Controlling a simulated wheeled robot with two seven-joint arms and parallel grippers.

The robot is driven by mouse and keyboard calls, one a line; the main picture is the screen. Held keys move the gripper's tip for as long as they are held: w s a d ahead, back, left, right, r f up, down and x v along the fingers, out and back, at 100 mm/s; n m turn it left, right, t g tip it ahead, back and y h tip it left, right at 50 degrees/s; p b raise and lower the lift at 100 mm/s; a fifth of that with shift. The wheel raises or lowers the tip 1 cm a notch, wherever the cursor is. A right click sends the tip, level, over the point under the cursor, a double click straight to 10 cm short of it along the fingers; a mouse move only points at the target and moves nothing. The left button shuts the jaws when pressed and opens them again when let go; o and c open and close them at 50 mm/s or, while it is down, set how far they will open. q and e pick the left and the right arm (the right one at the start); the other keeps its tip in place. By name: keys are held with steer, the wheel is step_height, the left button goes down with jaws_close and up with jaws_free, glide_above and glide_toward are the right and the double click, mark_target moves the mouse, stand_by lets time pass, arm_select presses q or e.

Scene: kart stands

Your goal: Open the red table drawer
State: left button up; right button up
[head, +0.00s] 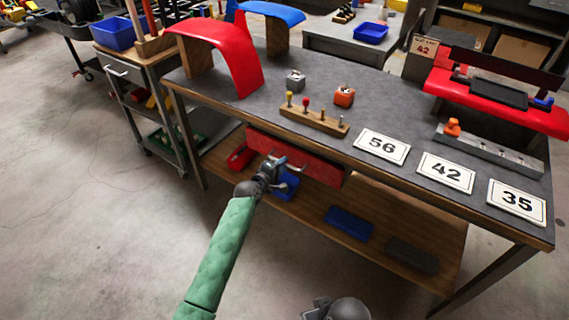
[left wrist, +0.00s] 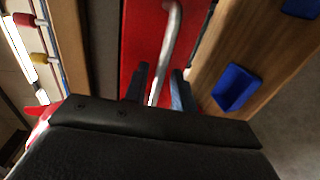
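The red drawer front (head: 318,168) sits under the grey workbench top and looks closed, with no inside showing. Its pale metal handle (head: 292,163) stands out from the front. In the left wrist view the handle (left wrist: 170,40) runs as a bar across the red face. My left gripper (head: 272,168) is at the handle. Its two fingers (left wrist: 160,88) are apart, one on each side of the bar, with red visible between, so it looks open around it. What seems to be my right gripper (head: 318,308) is at the bottom edge, its fingers not clear.
The workbench top (head: 385,110) carries a wooden peg block (head: 312,120), number cards and red and blue arches. A cart (head: 130,75) stands left. The floor in front is clear.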

arm_select(q)
steer(key=shift+x, duration=0.9)
arm_select(e)
steer(key=shift+s+d, duration=0.1)
arm_select(q)
jaws_close()
arm_select(e)
steer(key=shift+r, duration=0.1)
